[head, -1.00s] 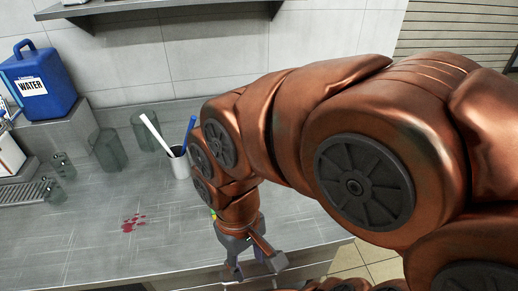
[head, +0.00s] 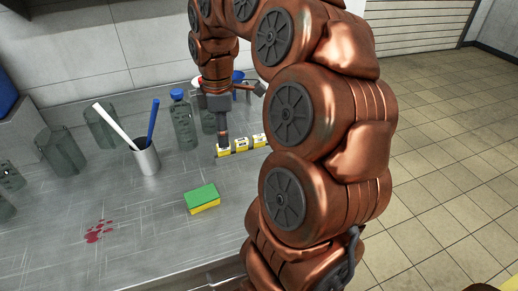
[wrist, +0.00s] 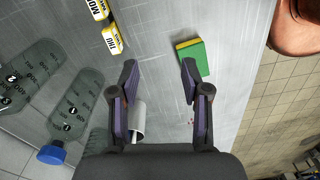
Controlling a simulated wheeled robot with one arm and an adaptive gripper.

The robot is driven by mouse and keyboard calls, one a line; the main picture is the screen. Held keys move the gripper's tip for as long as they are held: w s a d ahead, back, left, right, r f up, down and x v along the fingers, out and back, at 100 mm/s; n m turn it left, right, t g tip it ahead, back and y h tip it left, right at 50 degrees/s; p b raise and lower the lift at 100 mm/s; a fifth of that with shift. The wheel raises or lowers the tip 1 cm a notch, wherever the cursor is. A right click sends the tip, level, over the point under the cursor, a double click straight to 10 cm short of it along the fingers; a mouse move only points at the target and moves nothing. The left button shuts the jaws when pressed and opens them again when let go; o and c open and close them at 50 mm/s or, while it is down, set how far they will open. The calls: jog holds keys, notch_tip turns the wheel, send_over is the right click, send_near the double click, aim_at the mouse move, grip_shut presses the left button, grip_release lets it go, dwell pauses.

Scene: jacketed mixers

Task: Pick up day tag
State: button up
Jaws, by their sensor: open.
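Several yellow-and-white day tags (head: 241,146) lie in a row on the steel counter, in the middle of the head view. Two show at the top left of the wrist view: one reads like MON (wrist: 97,9), the other like THU (wrist: 112,39). My gripper (wrist: 159,67) is open, with nothing between its fingers. In the wrist view the tags lie to the left of and beyond the left fingertip, apart from it. In the head view one finger overlaps the left end of the row, and the arm stands close behind it.
A green-and-yellow sponge (head: 202,198) lies in front of the tags. A cup (head: 146,156) holding a white and a blue stick stands left. Clear bottles (head: 183,122) stand behind. A red stain (head: 98,232) marks the counter (head: 150,230). Tiled floor (head: 440,170) lies to the right.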

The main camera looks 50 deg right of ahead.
jog(key=n+b, duration=0.2)
send_over(259, 136)
jog(key=a, duration=0.1)
notch_tip(259, 136, down, 3)
jog(key=shift+a+f, duration=0.1)
jog(key=shift+f, duration=0.1)
jog(key=shift+s+d+f, duration=0.1)
jog(key=shift+d, duration=0.25)
jog(key=shift+d+f, duration=0.1)
jog(key=shift+f, duration=0.1)
jog(key=shift+d+f, duration=0.2)
jog(key=shift+f, duration=3.45)
jog(key=c, duration=0.9)
